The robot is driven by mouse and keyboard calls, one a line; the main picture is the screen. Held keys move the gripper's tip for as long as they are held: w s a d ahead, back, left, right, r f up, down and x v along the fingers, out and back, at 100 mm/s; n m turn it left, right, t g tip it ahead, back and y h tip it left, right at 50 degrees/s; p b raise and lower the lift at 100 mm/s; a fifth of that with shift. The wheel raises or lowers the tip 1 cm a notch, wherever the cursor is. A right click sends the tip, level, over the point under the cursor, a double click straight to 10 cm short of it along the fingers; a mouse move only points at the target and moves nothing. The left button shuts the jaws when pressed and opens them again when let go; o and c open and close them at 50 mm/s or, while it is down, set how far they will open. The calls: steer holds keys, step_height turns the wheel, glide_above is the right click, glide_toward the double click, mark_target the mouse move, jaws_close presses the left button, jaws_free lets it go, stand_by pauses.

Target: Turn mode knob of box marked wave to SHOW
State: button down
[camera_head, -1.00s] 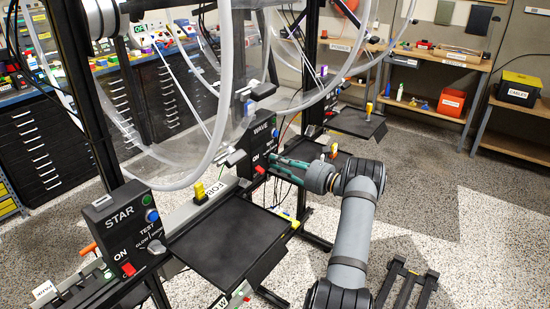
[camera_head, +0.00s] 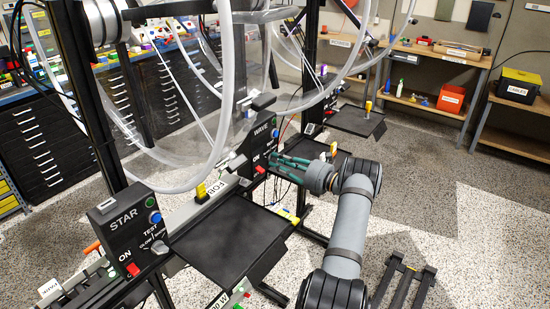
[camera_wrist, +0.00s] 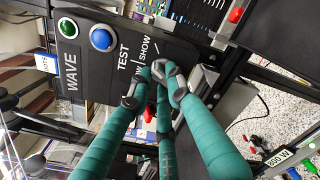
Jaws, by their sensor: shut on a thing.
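The box marked WAVE (camera_head: 256,143) is a black control box at the middle of the head view; it fills the upper left of the wrist view (camera_wrist: 92,68). It has a green button (camera_wrist: 67,28), a blue button (camera_wrist: 101,38), a red switch (camera_wrist: 149,112) and TEST and SHOW lettering. My gripper (camera_head: 276,160) has green-wrapped fingers with dark tips and is at the box's front. In the wrist view my gripper (camera_wrist: 155,84) is shut around the mode knob, just below the SHOW label. The fingertips mostly hide the knob, so its pointer direction cannot be read.
The box marked STAR (camera_head: 122,232) stands at the front left, with its own knob and red switch. A black platform (camera_head: 228,240) lies between the boxes. Clear wheels with pale rims (camera_head: 226,95) hang above. Open floor (camera_head: 480,225) is at the right.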

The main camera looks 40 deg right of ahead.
steer(key=shift+d+r+m, duration=0.3)
steer(key=shift+d+r, duration=0.15)
steer(key=shift+r, duration=0.05)
steer(key=shift+m+p, duration=0.55)
steer(key=shift+m, duration=1.75)
steer(key=shift+d+r+m, duration=0.1)
steer(key=shift+m, duration=0.4)
steer(key=c, duration=1.8)
jaws_free()
steer(key=shift+s, duration=0.1)
steer(key=shift+c, duration=0.2)
steer(key=shift+o, duration=0.8)
steer(key=shift+a+f, duration=0.25)
steer(key=shift+f, duration=0.05)
steer(key=p+v, duration=0.1)
steer(key=v, duration=0.6)
